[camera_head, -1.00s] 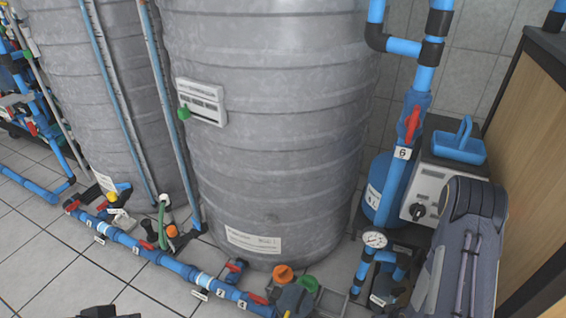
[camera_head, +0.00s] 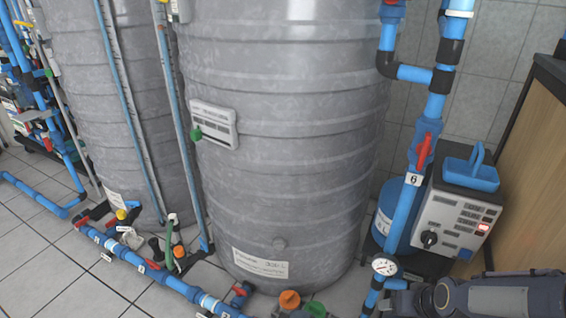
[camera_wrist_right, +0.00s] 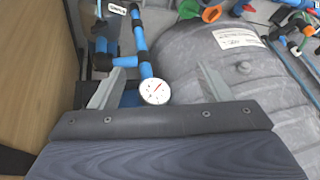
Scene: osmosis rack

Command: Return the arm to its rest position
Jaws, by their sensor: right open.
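My right arm (camera_head: 510,297) lies across the bottom right corner of the head view, with its wrist end pointing left near the pressure gauge. In the right wrist view my right gripper (camera_wrist_right: 163,88) is open, with its two grey fingers wide apart and nothing held between them. Blue pipe and the round white pressure gauge (camera_wrist_right: 155,91) show beyond the fingers; whether anything touches them I cannot tell. The gauge also shows in the head view (camera_head: 384,265), just left of and above my wrist. My left gripper is not in view.
A large grey tank (camera_head: 285,150) fills the middle. A blue pipe with a red-handled valve (camera_head: 424,150) labelled 6 stands right of it, beside a control box (camera_head: 458,222) with a lit red display. A wooden panel (camera_head: 525,165) borders the right. Floor pipes (camera_head: 140,262) run at lower left.

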